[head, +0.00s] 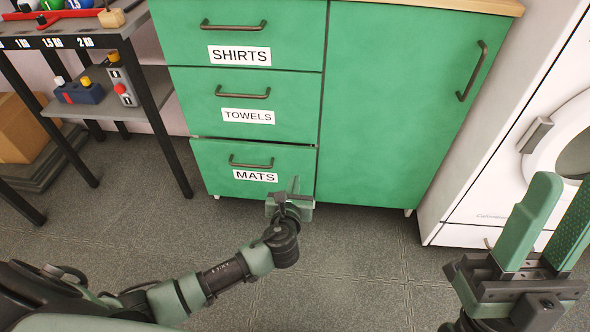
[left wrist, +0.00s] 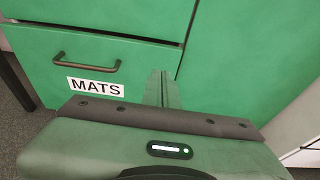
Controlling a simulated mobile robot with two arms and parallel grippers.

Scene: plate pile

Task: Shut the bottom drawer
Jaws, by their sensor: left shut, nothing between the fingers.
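The bottom drawer (head: 215,165), labelled MATS, is the lowest of the green drawers on the left of the cabinet. A thin dark gap along its top edge shows it standing slightly out. It also shows in the left wrist view (left wrist: 105,60), with its handle (left wrist: 85,65) clear of my gripper. My left gripper (head: 295,184) is shut and empty at the lower right part of the drawer front, right of the MATS label. Its fingertips show in the left wrist view (left wrist: 162,78); I cannot tell whether they touch the front. My right gripper (head: 566,190) is open and empty at the lower right.
The SHIRTS drawer (head: 290,28) and TOWELS drawer (head: 290,115) above look closed. A tall cabinet door (head: 400,110) is on the right, then a white washing machine (head: 500,165). A black-framed shelf (head: 145,105) stands left. The floor (head: 340,265) in front is clear.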

